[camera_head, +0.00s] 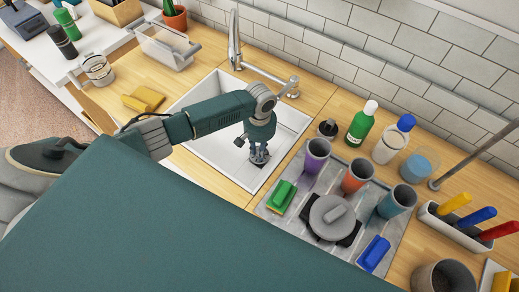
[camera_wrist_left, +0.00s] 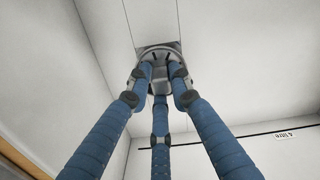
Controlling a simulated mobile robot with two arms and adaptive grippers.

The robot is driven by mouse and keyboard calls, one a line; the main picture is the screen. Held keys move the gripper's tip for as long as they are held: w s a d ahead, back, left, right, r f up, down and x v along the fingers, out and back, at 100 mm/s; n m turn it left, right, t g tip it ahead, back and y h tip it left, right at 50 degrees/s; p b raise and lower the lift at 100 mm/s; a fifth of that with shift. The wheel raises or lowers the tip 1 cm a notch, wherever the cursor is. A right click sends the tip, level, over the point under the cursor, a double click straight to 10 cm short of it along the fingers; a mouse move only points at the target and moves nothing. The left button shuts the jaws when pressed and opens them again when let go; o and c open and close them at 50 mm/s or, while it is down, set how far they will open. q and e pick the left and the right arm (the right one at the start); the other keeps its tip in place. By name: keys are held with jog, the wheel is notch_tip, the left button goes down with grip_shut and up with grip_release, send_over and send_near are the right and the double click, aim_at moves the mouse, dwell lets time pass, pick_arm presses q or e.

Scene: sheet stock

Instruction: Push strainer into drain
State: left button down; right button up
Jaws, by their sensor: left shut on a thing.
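The white sink (camera_head: 215,150) is set into the wooden counter. My left gripper (camera_head: 257,150) reaches down into the basin, toward its right part. In the left wrist view my gripper's three blue fingers (camera_wrist_left: 158,75) close around the small grey metal strainer (camera_wrist_left: 159,88). The strainer is partly hidden by the fingertips. Just beyond it a dark grey drain piece (camera_wrist_left: 150,48) shows at the basin floor, mostly covered. I cannot tell whether the strainer touches the drain or how deep it sits. My right gripper is not in view.
The faucet (camera_head: 235,45) stands behind the basin. A yellow sponge (camera_head: 143,99) lies left of it. Right of it, a grey mat (camera_head: 290,210) bears cups, brushes and a round grey lidded thing (camera_head: 334,215). Bottles, including a green one (camera_head: 361,125), stand behind.

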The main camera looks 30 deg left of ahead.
pick_arm(q)
jog(key=shift+f, duration=0.55)
dwell(0.7)
jog(key=shift+f, duration=0.3)
dwell(0.6)
jog(key=shift+p, duration=0.45)
jog(key=shift+f, duration=0.3)
dwell(0.6)
jog(key=shift+s+f, duration=0.15)
jog(key=shift+s, duration=0.05)
dwell(0.7)
jog(key=c, duration=1.6)
grip_release()
jog(key=shift+o, duration=0.6)
jog(key=shift+w, duration=0.15)
jog(key=shift+o, duration=0.2)
